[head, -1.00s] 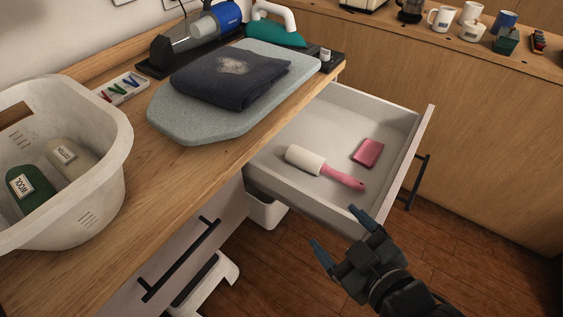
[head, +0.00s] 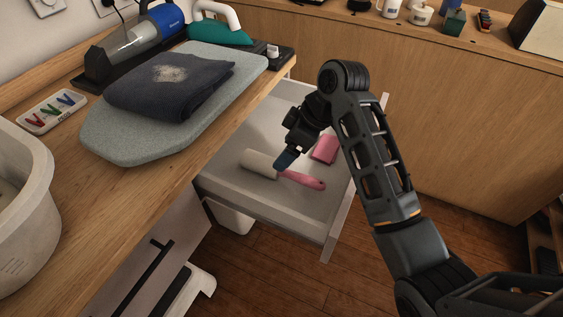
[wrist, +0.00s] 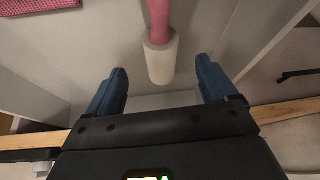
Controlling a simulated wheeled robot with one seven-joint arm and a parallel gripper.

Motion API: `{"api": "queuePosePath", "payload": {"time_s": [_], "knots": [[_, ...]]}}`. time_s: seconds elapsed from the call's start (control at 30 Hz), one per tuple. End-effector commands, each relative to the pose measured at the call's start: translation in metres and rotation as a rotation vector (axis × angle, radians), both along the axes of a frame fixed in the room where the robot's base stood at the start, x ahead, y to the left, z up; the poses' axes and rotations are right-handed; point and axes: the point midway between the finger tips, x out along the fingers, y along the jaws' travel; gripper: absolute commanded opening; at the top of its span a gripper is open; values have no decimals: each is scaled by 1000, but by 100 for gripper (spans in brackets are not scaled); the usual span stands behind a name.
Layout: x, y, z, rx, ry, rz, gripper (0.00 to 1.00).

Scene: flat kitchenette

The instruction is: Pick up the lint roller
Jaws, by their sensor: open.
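The lint roller (head: 302,180), with a white roll and a pink handle, lies in the open drawer (head: 320,219). My gripper (head: 285,161) is over the drawer, pointing down above the roller, and its near finger hides part of the roller near where roll and handle meet. In the wrist view the white roll (wrist: 160,62) lies ahead of and between the two blue fingertips of my open gripper (wrist: 162,80), with the handle running up out of the picture. The fingers do not appear to touch it.
A pink item (head: 325,149) lies in the drawer beyond the roller. The drawer walls stand close around. The counter on the left holds an ironing pad (head: 120,142) with a folded dark cloth (head: 168,90), a handheld vacuum (head: 140,38) and a white basket (head: 40,220).

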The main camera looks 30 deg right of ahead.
Motion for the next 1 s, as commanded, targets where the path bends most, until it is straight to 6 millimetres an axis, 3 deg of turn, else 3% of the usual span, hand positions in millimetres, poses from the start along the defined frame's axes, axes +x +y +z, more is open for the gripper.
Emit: {"api": "queuePosePath", "payload": {"time_s": [0.27, 0.8, 1.0], "knots": [[-3, -8, 0, 36, 123, 55, 86], [0, 20, -57, 36, 122, 53, 86], [2, 23, -66, 34, 120, 53, 86]]}}
